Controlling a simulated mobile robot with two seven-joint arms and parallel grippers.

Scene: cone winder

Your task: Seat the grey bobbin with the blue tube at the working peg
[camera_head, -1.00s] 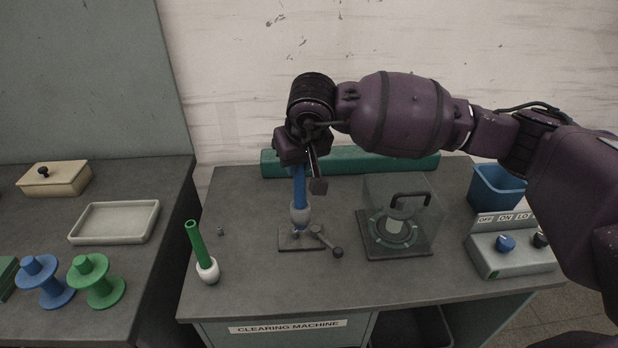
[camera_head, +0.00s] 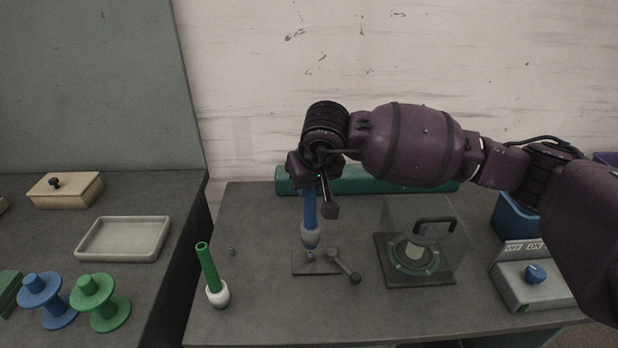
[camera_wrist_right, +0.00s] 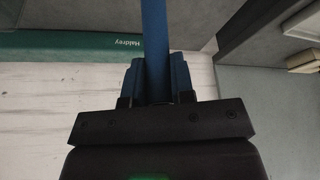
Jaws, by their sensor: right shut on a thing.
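The grey bobbin (camera_head: 311,236) sits low on the blue tube (camera_head: 309,207). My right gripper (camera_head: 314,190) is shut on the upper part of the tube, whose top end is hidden. The tube stands nearly upright and also shows between the jaws in the right wrist view (camera_wrist_right: 155,40). The bobbin is over the grey base plate (camera_head: 300,268) of the working peg (camera_head: 309,256). A short piece of the peg shows between bobbin and plate; I cannot tell whether the bobbin touches it. A lever (camera_head: 347,270) stands at the plate's right. My left gripper is out of view.
A white bobbin with a green tube (camera_head: 208,268) stands at the left. A clear-covered unit with a black handle (camera_head: 435,224) is close on the right, then a switch box (camera_head: 535,290) and a blue bin (camera_head: 508,217).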

